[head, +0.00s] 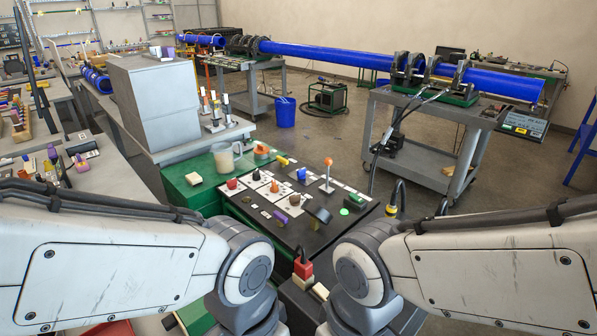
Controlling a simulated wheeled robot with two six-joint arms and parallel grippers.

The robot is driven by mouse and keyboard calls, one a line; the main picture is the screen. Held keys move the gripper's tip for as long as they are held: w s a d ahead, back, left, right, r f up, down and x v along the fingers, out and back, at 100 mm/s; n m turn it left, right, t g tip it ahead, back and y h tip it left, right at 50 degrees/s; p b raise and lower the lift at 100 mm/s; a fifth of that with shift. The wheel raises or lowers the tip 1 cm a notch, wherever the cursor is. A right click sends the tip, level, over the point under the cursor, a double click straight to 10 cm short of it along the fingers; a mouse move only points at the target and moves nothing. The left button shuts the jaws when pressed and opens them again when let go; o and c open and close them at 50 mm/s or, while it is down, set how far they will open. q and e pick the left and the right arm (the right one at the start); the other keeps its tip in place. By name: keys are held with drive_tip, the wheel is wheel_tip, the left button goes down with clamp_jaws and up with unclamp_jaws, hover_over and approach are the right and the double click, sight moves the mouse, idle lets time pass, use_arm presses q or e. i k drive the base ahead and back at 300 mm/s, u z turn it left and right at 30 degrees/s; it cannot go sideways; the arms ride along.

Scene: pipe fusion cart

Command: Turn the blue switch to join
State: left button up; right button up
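The blue switch (301,173) is a small knob on a white label plate towards the back of the dark control panel (268,226). The panel tops a green cabinet (185,189). The switch is small here, and I cannot tell which way it points. My two arms come in from the left and right and bend down at the bottom middle, in front of the panel. Both grippers are below the picture edge, so their state is hidden. Neither visible arm part touches the switch.
Near the blue switch are a yellow knob (283,160), a red knob (232,183), an orange-topped lever (328,163) and a green button (352,201). A beaker (222,160) stands behind the panel. Carts with blue pipe (325,54) stand farther back.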

sight(301, 173)
drive_tip(key=z, duration=1.7)
drive_tip(key=i, duration=4.6)
drive_tip(key=u, duration=2.9)
